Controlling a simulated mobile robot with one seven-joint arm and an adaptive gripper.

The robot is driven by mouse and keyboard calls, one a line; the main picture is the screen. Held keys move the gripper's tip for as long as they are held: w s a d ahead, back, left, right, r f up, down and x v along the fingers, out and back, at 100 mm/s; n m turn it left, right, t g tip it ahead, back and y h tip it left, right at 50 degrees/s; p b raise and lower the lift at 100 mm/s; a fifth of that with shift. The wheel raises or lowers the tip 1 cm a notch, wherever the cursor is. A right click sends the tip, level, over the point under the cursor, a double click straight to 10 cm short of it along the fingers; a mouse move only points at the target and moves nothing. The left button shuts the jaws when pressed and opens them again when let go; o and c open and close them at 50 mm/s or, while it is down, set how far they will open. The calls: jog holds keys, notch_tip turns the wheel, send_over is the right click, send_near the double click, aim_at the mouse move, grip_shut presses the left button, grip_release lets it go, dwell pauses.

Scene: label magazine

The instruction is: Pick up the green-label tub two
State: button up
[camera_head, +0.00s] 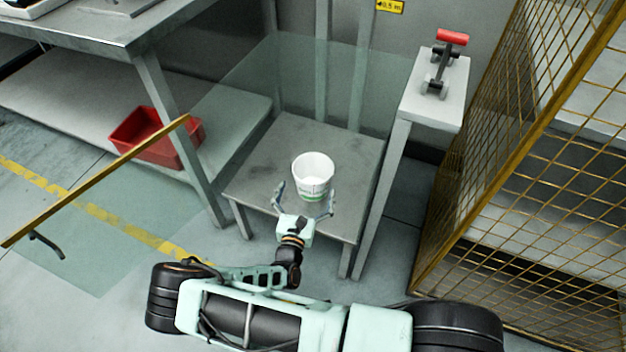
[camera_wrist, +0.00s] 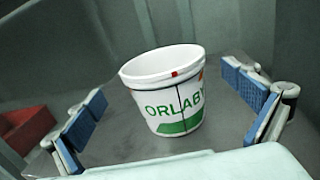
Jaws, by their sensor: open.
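A white tub (camera_head: 313,172) with a green label stands upright on a small grey table (camera_head: 256,183). In the wrist view the tub (camera_wrist: 165,92) shows green lettering, a green patch and a small red mark at its rim. My gripper (camera_head: 304,200) is open at the near side of the tub. In the wrist view its blue-padded fingers (camera_wrist: 172,120) stand wide apart, one on each side of the tub, with visible gaps. The tub's far side is hidden.
A clear panel with a yellow edge bar (camera_head: 95,182) stands at the left. A red bin (camera_head: 157,136) sits on the lower shelf beside it. A narrow post-like stand (camera_head: 437,92) with a red-handled device (camera_head: 446,60) and a yellow mesh cage (camera_head: 530,140) stand at the right.

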aim_at(317, 156)
jog(key=shift+w+d+f, duration=0.1)
jog(key=shift+w+d, duration=0.05)
jog(key=shift+w, duration=0.85)
jog(key=w+b, duration=0.1)
jog(key=w, duration=0.2)
jog(key=w+d+b, duration=0.1)
jog(key=w, duration=0.1)
jog(key=shift+w+f+b, duration=0.2)
jog(key=shift+f+b, duration=0.05)
jog(key=shift+b, duration=0.1)
jog(key=shift+r, duration=0.1)
jog(key=shift+c, duration=0.3)
jog(key=c, duration=0.6)
jog(key=shift+r, duration=0.1)
